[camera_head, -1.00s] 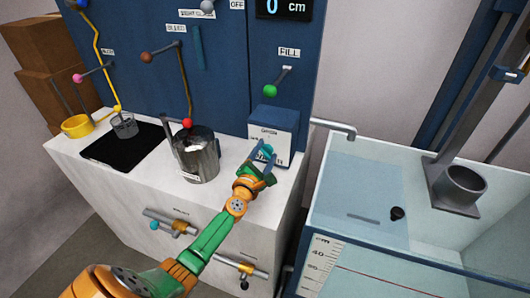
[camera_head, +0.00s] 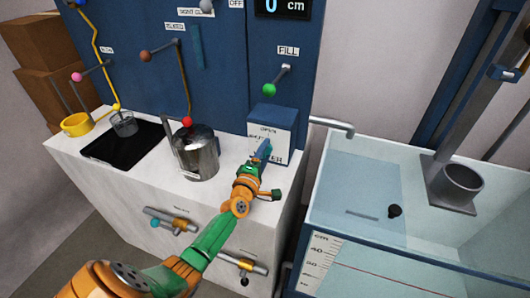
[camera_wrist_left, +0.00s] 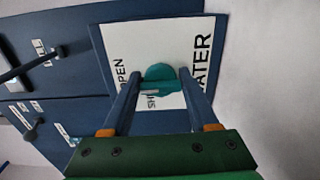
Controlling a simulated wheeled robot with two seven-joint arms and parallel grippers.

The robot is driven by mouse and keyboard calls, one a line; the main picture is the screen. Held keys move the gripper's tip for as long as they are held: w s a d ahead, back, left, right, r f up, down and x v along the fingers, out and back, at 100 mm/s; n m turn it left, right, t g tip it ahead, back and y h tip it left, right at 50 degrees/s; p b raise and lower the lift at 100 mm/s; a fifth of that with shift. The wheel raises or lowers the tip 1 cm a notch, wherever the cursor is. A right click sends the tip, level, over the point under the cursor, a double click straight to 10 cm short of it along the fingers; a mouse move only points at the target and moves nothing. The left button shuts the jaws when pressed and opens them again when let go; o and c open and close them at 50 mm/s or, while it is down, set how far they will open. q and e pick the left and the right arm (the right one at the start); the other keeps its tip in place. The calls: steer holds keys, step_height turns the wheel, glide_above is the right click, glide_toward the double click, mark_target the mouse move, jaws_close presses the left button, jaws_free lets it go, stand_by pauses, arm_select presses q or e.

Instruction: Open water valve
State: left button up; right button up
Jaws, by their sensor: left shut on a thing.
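The water valve is a teal knob (camera_wrist_left: 160,76) on the white label plate (camera_wrist_left: 188,40) of a small blue box (camera_head: 274,117) on the counter. The plate reads "OPEN" and "WATER", with one word partly hidden behind the knob and jaws. My left gripper (camera_head: 264,152) reaches the front of the box. In the left wrist view, its two blue fingers stand on either side of the knob and are shut on it. In the head view the knob is mostly hidden by the fingers. My right gripper is not in view.
A metal jug (camera_head: 196,152) stands left of the box on the white counter (camera_head: 140,170). A spout (camera_head: 333,127) reaches over the clear tank (camera_head: 400,260) at right. A green-knobbed FILL lever (camera_head: 277,81) is above the box. Two valves are on the counter front.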

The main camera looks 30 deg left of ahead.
arm_select(q)
steer(key=shift+r, duration=0.1)
stand_by(0.5)
steer(key=o, duration=1.4)
steer(key=shift+w+a, duration=0.1)
steer(key=p+v, duration=0.1)
steer(key=v, duration=0.6)
